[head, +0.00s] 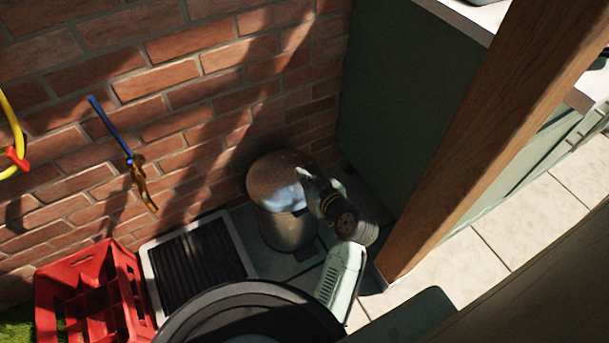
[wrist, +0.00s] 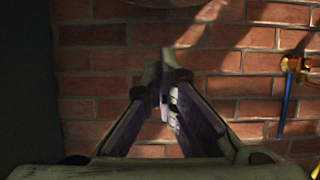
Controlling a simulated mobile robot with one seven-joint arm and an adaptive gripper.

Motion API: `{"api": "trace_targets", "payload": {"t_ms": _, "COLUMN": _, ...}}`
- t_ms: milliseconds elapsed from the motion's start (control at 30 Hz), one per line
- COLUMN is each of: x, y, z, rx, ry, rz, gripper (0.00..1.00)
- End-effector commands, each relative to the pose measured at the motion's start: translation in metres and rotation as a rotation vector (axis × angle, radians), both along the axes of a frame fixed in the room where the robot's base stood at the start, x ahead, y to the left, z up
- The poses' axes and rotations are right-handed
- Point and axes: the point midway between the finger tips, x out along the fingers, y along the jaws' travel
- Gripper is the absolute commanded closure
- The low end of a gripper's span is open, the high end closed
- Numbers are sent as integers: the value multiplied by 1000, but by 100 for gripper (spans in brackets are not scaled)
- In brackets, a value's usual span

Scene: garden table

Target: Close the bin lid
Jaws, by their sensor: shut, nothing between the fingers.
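The bin (head: 287,232) is a small metallic cylinder on the floor by the brick wall. Its round, shiny lid (head: 272,176) lies over the top of the body; I cannot tell whether it sits flush all round. My gripper (head: 303,180) is at the lid's right side in the head view and overlaps its edge; contact is unclear. In the wrist view the gripper (wrist: 165,88) is shut and empty in front of the bricks. A dark curved edge at the top of that view may be the lid. My arm hides the bin's right side.
A black ribbed mat in a pale frame (head: 147,261) lies left of the bin. A red crate (head: 48,300) stands farther left. A green cabinet (head: 400,100) and wooden post (head: 480,145) bound the right. A blue-handled tool (head: 105,122) hangs on the wall.

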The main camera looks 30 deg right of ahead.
Motion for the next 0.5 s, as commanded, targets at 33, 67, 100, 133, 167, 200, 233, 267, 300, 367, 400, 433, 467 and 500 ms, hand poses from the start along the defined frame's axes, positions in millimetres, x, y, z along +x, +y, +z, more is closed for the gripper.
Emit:
{"api": "trace_targets", "payload": {"t_ms": 33, "x": 0, "y": 0, "z": 0, "rx": 0, "ry": 0, "rz": 0, "gripper": 100}}
{"api": "trace_targets", "payload": {"t_ms": 67, "x": 0, "y": 0, "z": 0, "rx": 0, "ry": 0, "rz": 0, "gripper": 100}}
{"api": "trace_targets", "payload": {"t_ms": 100, "x": 0, "y": 0, "z": 0, "rx": 0, "ry": 0, "rz": 0, "gripper": 100}}
{"api": "trace_targets", "payload": {"t_ms": 133, "x": 0, "y": 0, "z": 1, "rx": 0, "ry": 0, "rz": 0, "gripper": 100}}
{"api": "trace_targets", "payload": {"t_ms": 167, "x": 0, "y": 0, "z": 2, "rx": -1, "ry": -1, "rz": 0, "gripper": 100}}
{"api": "trace_targets", "payload": {"t_ms": 200, "x": 0, "y": 0, "z": 4, "rx": -1, "ry": -1, "rz": 0, "gripper": 100}}
{"api": "trace_targets", "payload": {"t_ms": 233, "x": 1, "y": 0, "z": 7, "rx": -1, "ry": -2, "rz": 0, "gripper": 100}}
{"api": "trace_targets", "payload": {"t_ms": 267, "x": 1, "y": 0, "z": 11, "rx": -2, "ry": -3, "rz": 0, "gripper": 100}}
{"api": "trace_targets", "payload": {"t_ms": 300, "x": 1, "y": 0, "z": 17, "rx": -4, "ry": -4, "rz": 0, "gripper": 100}}
{"api": "trace_targets", "payload": {"t_ms": 367, "x": 1, "y": 0, "z": 27, "rx": -4, "ry": -4, "rz": 1, "gripper": 100}}
{"api": "trace_targets", "payload": {"t_ms": 400, "x": 1, "y": 0, "z": 36, "rx": -5, "ry": -5, "rz": 1, "gripper": 100}}
{"api": "trace_targets", "payload": {"t_ms": 433, "x": 1, "y": 0, "z": 42, "rx": -4, "ry": -5, "rz": 2, "gripper": 100}}
{"api": "trace_targets", "payload": {"t_ms": 467, "x": 1, "y": 0, "z": 48, "rx": -6, "ry": -5, "rz": 1, "gripper": 100}}
{"api": "trace_targets", "payload": {"t_ms": 500, "x": 1, "y": 0, "z": 56, "rx": -4, "ry": -4, "rz": 0, "gripper": 100}}
